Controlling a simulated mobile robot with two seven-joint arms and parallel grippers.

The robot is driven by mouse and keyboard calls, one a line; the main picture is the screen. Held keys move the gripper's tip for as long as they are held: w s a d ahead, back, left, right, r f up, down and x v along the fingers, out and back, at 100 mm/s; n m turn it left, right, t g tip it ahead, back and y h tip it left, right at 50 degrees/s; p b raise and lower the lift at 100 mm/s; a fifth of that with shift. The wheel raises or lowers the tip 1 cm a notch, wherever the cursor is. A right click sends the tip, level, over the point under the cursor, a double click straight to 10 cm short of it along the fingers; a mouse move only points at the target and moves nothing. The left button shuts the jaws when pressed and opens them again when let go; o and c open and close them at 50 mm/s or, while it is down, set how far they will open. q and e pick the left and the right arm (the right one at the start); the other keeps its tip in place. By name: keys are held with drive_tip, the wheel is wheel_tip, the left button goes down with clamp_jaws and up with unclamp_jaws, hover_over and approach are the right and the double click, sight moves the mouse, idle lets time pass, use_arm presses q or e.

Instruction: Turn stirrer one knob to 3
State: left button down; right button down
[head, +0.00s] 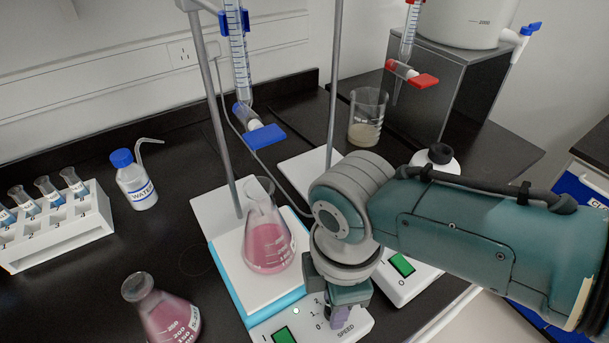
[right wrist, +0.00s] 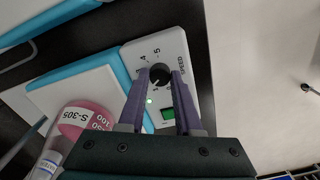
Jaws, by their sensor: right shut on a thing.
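The front stirrer (head: 262,283) is white and blue, with a green switch (head: 283,335) and a SPEED label on its panel. A flask of pink liquid (head: 268,240) stands on its plate. My right gripper (head: 340,318) reaches down over the panel and hides the knob in the head view. In the right wrist view the black round knob (right wrist: 160,73) sits between the purple fingertips of my right gripper (right wrist: 160,80), which are closed on its sides. The numbers 4 and 5 show beside the knob; its exact setting is too small to tell. My left gripper is out of view.
A second stirrer with a green switch (head: 402,265) stands to the right, partly behind my right arm. A second pink flask (head: 165,310) is at front left. A tube rack (head: 60,235), water bottle (head: 135,182) and beaker (head: 366,120) stand around. Metal stands hold burettes above.

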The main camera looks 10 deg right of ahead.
drive_tip(key=m+p, duration=0.1)
drive_tip(key=m, duration=0.4)
drive_tip(key=shift+r+m, duration=0.1)
drive_tip(key=shift+m, duration=0.2)
drive_tip(key=m, duration=0.3)
drive_tip(key=shift+m+p, duration=0.3)
drive_tip(key=shift+m, duration=0.5)
drive_tip(key=c, duration=0.6)
unclamp_jaws()
wheel_tip(320, 180, up, 10)
drive_tip(key=p, duration=0.5)
drive_tip(key=shift+p, duration=0.35)
